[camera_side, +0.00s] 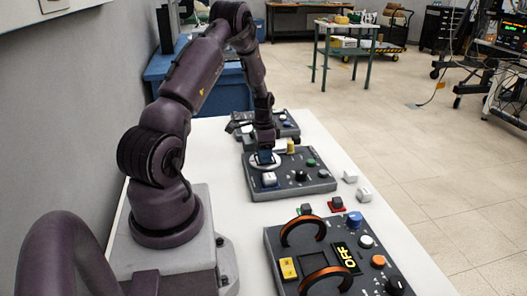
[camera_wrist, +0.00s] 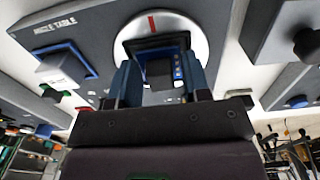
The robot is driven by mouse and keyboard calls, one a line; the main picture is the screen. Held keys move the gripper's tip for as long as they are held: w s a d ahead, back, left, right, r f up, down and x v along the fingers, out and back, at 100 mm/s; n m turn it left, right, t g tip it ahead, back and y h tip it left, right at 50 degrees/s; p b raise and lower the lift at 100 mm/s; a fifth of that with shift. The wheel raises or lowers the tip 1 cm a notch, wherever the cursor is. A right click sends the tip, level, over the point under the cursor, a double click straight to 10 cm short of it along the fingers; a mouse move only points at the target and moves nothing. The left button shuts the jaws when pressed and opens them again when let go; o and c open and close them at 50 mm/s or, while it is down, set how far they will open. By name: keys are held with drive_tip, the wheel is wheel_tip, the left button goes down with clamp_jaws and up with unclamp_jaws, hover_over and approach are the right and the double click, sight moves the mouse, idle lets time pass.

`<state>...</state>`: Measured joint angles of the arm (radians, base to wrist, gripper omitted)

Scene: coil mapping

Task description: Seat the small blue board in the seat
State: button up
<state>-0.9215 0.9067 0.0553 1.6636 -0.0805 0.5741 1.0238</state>
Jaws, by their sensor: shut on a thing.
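My gripper (camera_wrist: 160,72) is shut on the small blue board (camera_wrist: 178,68), which carries a dark block; only a blue edge with light marks shows between the fingers. In the wrist view the board is over a round silver disc (camera_wrist: 196,35) with a red mark, on the panel labelled "ANGLE TABLE". A dark square frame (camera_wrist: 150,42), apparently the seat, shows on the disc just beyond the board. Whether the board is inside it or above it I cannot tell. In the side view my gripper (camera_side: 265,152) points down at the disc on the middle grey panel (camera_side: 312,186).
A white block (camera_side: 269,179) in a blue frame stands close to the disc. Knobs and buttons cover the panel's right side. The front panel (camera_side: 275,240) has orange arched handles and an OFF display. Loose white blocks (camera_side: 364,194) lie on the white table.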

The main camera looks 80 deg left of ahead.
drive_tip(key=o, duration=1.5)
drive_tip(key=shift+c, duration=0.2)
drive_tip(key=shift+r, duration=0.1)
drive_tip(key=shift+r, duration=3.45)
